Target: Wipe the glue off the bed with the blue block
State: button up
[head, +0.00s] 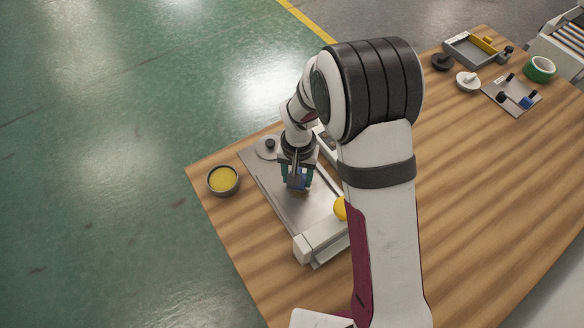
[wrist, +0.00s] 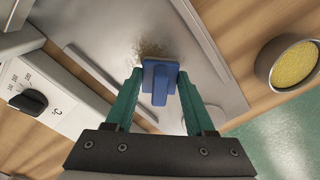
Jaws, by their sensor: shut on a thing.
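My gripper (wrist: 159,95) is shut on the blue block (wrist: 160,82), whose raised grip sits between the green fingers. In the head view my gripper (head: 296,178) and the blue block (head: 297,184) are over the middle of the metal bed (head: 311,216). The glue (wrist: 152,49) is a brownish speckled patch on the bed, just beyond the block's far edge in the wrist view. The block partly covers that area, so any glue under it is hidden. I cannot tell for sure whether the block touches the bed.
A round dark dish with yellow contents (head: 223,180) stands left of the bed. A white housing with a black dial (wrist: 28,101) borders the bed. A yellow object (head: 340,208) is partly hidden by my arm. A green tape roll (head: 539,69) and grey tray (head: 470,48) are far right.

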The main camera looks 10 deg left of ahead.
jog(key=shift+s+d+r, duration=0.1)
jog(key=shift+s+d, duration=2)
notch_tip(320, 180, up, 6)
jog(key=shift+r, duration=0.2)
